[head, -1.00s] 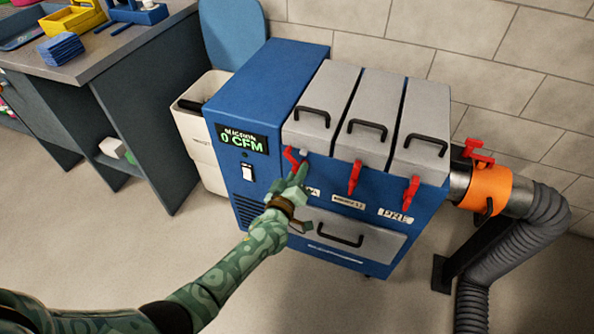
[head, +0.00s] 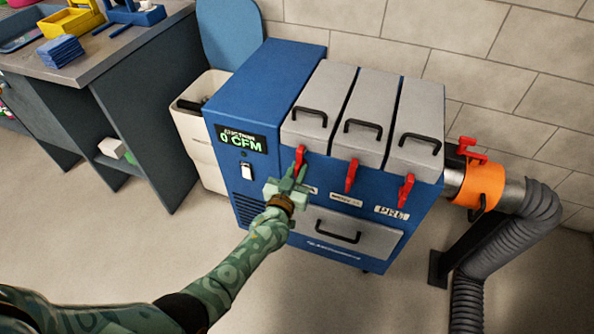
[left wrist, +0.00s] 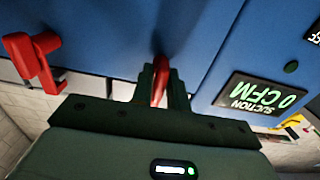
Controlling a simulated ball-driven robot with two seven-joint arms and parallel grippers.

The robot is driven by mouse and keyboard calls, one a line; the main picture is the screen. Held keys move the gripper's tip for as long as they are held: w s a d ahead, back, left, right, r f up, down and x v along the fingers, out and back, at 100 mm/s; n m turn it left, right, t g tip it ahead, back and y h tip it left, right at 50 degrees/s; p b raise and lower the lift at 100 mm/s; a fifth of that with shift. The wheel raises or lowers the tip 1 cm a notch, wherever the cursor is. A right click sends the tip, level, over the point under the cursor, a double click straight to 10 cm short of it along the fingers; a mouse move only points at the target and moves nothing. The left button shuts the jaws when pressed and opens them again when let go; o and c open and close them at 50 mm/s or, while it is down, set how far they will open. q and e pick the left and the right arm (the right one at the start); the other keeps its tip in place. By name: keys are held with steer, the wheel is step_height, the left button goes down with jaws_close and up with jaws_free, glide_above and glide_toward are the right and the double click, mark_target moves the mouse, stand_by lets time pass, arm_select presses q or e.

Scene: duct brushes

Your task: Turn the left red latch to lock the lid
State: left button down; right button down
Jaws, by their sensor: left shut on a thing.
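The left red latch (head: 299,158) is on the front of the blue machine (head: 262,85), below the leftmost grey lid (head: 318,90). It now stands about upright, in line with the other two latches. My left gripper (head: 294,176) is at its lower end. In the left wrist view the fingers (left wrist: 160,85) are shut on the red latch (left wrist: 159,92), and the fingers hide part of it. The middle red latch (head: 351,176) and the right red latch (head: 405,190) hang upright under their lids. My right gripper is not in view.
A grey drawer (head: 345,232) with a black handle lies below the latches. An orange collar (head: 478,186) with a grey hose stands at the right. A white bin (head: 200,130) and a workbench (head: 120,60) stand at the left.

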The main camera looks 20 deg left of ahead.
arm_select(q)
steer(key=shift+f, duration=0.1)
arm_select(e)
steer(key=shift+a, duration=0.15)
arm_select(q)
steer(key=c, duration=1.5)
jaws_free()
